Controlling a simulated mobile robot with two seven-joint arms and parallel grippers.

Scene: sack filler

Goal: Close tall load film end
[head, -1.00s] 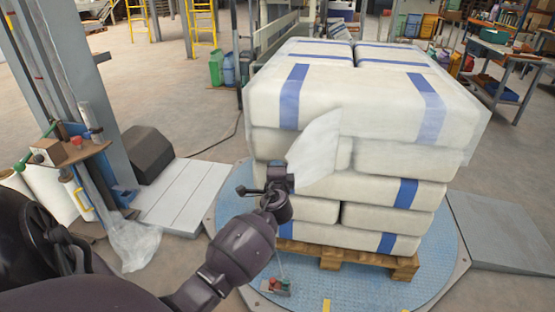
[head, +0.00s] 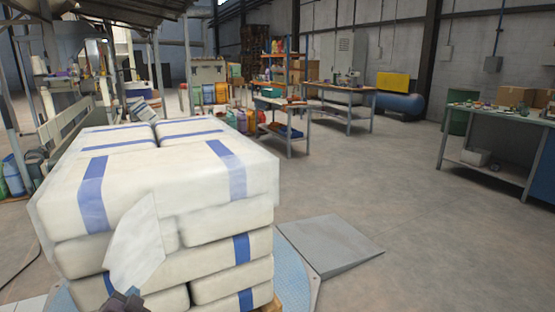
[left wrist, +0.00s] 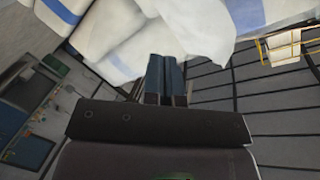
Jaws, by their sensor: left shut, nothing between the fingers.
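The tall load (head: 160,185) is a stack of white sacks with blue bands, wrapped in clear film, at the left of the head view. The loose film end (head: 137,245) is a whitish flap standing out from the near side of the stack. My left gripper (head: 125,302) is at the bottom edge of the head view, just below the flap. In the left wrist view the fingers (left wrist: 166,75) are shut together with nothing between them, and the film end (left wrist: 185,45) shows just beyond their tips. I cannot tell whether they touch. My right gripper is not in view.
A grey ramp (head: 328,245) adjoins the blue turntable plate (head: 293,262) to the right of the load. Workbenches (head: 500,150) stand at the right and at the back. The concrete floor between them is clear.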

